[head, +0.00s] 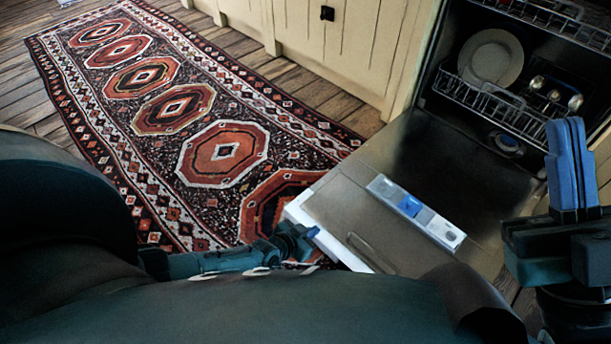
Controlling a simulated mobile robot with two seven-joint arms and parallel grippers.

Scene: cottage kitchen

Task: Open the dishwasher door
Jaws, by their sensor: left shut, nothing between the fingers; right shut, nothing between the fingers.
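The dishwasher door (340,210) is folded down, its inner panel facing up with a detergent dispenser (432,224) on it. The dishwasher (424,78) stands open at the upper right, with a lower rack (475,103) pulled in behind the door and part of an upper rack (560,22) above. My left gripper (312,233) is shut and empty, beside the door's free left edge; I cannot tell whether it touches. My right gripper (567,124) is shut and empty, pointing up in front of the dishwasher opening at the right. It hides part of the lower rack.
A white plate (490,58) stands in the lower rack, with small shiny items beside it. Cream cabinets (345,45) line the back. A patterned rug (150,95) covers much of the wooden floor (335,97), which is clear on the left. My own body fills the bottom.

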